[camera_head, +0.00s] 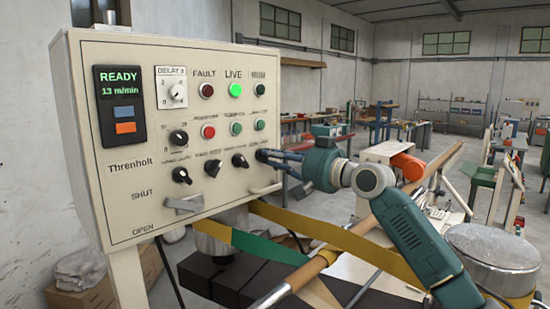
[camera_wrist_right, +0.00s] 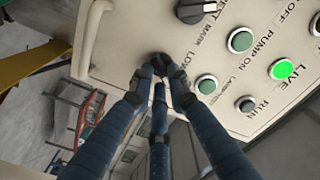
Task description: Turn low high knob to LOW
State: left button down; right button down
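The low high knob (camera_wrist_right: 158,60) is a dark knob near the edge of the cream control panel (camera_head: 130,190). In the right wrist view it sits between my fingertips, with a partly covered label starting "LO" beside it. Its pointer is hidden, so its setting cannot be read. My right gripper (camera_head: 264,157) comes to the panel from the right, at the right end of the row of black knobs. In the right wrist view its blue fingers (camera_wrist_right: 159,76) converge and close around the knob. My left gripper is not in view.
Neighbouring black knobs (camera_head: 239,161) and a green button (camera_head: 260,125) sit close by. A lit green LIVE lamp (camera_head: 235,90) is above. A pale handle (camera_head: 265,189) juts out below the gripper. A wooden pole (camera_head: 350,235) and yellow strip (camera_head: 320,228) cross below.

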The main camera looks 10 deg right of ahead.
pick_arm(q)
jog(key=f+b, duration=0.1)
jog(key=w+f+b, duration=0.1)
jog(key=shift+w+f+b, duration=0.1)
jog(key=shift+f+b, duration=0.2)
pick_arm(e)
jog(key=n, duration=1.3)
jog(key=shift+s+a+r+n, duration=0.1)
jog(key=shift+a+r+n, duration=0.15)
jog(key=shift+n, duration=0.15)
jog(key=c, duration=1.7)
grip_release()
jog(key=shift+o, duration=0.2)
